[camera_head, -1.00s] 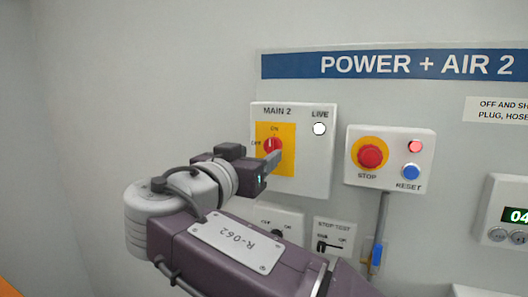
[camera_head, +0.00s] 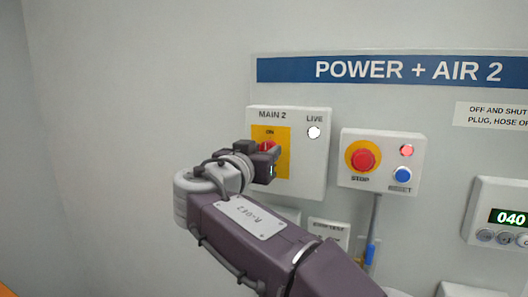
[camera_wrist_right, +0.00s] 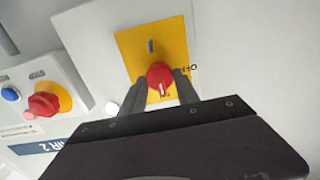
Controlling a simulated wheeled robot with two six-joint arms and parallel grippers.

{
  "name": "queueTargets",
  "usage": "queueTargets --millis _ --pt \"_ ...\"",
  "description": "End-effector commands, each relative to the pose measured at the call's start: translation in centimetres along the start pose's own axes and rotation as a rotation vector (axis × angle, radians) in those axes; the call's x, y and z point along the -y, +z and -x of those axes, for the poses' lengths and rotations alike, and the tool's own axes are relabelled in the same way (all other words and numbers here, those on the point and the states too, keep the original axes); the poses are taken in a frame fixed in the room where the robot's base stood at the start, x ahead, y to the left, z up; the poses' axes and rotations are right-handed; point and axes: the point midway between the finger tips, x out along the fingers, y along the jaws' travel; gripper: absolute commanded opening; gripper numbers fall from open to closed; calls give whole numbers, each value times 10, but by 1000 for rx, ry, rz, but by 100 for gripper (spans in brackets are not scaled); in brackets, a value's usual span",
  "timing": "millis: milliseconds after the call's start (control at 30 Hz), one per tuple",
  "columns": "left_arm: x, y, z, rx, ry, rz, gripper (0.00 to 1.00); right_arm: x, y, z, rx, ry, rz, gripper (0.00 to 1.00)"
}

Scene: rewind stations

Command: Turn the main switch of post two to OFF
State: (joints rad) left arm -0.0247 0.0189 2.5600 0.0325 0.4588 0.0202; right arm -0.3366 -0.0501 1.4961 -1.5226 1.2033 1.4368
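The MAIN 2 switch is a red knob (camera_head: 266,146) on a yellow plate (camera_head: 285,160) on a white box under the POWER + AIR 2 sign. ON is printed above the knob in the head view. In the wrist view, which is upside down, the knob (camera_wrist_right: 160,77) has its white mark at the ON side, with lettering at its right. My right gripper (camera_wrist_right: 161,82) has one dark finger on each side of the knob. I cannot tell whether the fingers press on it. In the head view my right gripper (camera_head: 270,160) partly covers the switch. My left gripper is not in view.
The LIVE lamp (camera_head: 314,132) is white. A box with a red STOP button (camera_head: 363,159) and a blue RESET button (camera_head: 402,175) is to the right. A digital display (camera_head: 508,217) is further right. The wall at left is bare.

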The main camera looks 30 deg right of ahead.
Motion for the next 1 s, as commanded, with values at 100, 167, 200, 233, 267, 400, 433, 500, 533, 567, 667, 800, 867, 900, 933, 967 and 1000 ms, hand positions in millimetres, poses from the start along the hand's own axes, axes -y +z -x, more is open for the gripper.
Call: queueTargets --millis 100,167,200,233,267,400,433,500,533,567,667,800,867,900,933,967,1000 --pt "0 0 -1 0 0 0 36 0 0 0 0 0 8 0" --pt "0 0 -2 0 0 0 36 0 1 0 0 0 18 0" --pt "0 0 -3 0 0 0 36 0 1 0 0 0 30 0" --pt "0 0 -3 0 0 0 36 0 1 0 0 0 40 0" --pt "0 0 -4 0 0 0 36 0 1 0 0 0 53 0" --pt "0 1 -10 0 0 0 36 0 2 0 -1 1 137 0" --pt "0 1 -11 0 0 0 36 0 2 0 -1 1 159 0" --pt "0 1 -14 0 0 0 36 1 2 0 -1 1 219 0" --pt "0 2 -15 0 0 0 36 1 2 0 -1 1 246 0" --pt "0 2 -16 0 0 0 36 1 2 0 -1 1 273 0" --pt "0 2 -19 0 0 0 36 1 2 0 0 0 368 0" --pt "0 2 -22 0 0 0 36 1 2 0 0 0 501 0" --pt "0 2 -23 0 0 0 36 1 1 0 0 0 558 0" --pt "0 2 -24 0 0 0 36 2 1 0 0 0 597 0" --pt "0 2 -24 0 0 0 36 2 1 0 0 0 625 0" --pt "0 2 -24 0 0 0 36 2 1 0 0 0 653 0" --pt "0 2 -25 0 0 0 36 2 1 0 0 0 692 0"
